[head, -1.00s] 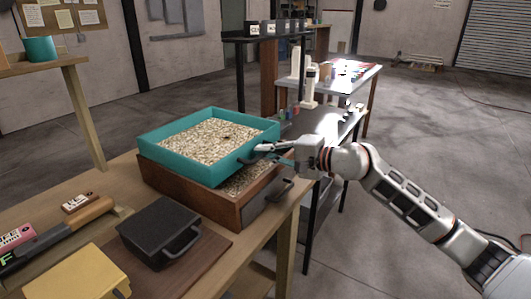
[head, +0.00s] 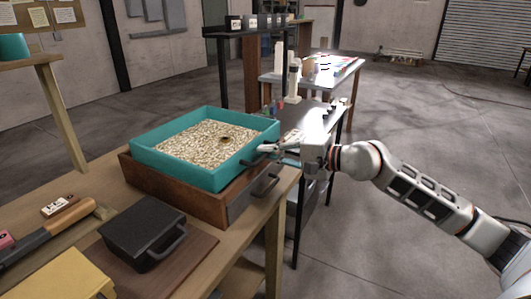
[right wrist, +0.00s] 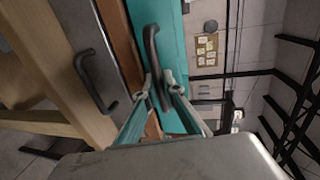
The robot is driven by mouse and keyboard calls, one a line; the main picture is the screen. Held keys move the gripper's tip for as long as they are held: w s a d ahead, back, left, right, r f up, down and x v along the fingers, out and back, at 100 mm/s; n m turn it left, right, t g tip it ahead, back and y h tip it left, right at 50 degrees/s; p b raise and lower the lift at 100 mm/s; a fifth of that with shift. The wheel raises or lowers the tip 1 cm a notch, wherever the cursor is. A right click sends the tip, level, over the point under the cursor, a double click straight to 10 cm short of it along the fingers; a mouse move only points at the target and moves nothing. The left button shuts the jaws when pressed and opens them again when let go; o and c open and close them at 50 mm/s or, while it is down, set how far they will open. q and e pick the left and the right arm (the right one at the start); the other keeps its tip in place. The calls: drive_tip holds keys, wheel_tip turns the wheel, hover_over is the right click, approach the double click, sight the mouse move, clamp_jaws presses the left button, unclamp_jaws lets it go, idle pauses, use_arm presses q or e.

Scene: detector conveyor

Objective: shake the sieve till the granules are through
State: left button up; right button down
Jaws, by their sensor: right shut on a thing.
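The teal sieve (head: 172,169) is a square tray full of pale granules (head: 205,143), with a small dark thing lying on them. It sits over a brown wooden box (head: 152,182), and I cannot tell whether it touches the rim. My right gripper (head: 272,150) is shut on the sieve's dark handle on its right side. In the right wrist view the two fingers (right wrist: 160,90) close around the handle (right wrist: 152,55), with the teal wall (right wrist: 173,30) behind. The inside of the box is hidden by the sieve. My left gripper is not in view.
A black case (head: 143,234) with a handle lies on a brown board in front of the box. A yellow case (head: 62,280) and a long wooden-handled tool (head: 45,232) lie at the left. The bench's right edge is close to the box.

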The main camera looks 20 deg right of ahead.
drive_tip(key=c, duration=2.4)
unclamp_jaws()
drive_tip(key=shift+c, duration=0.2)
drive_tip(key=v, duration=1.2)
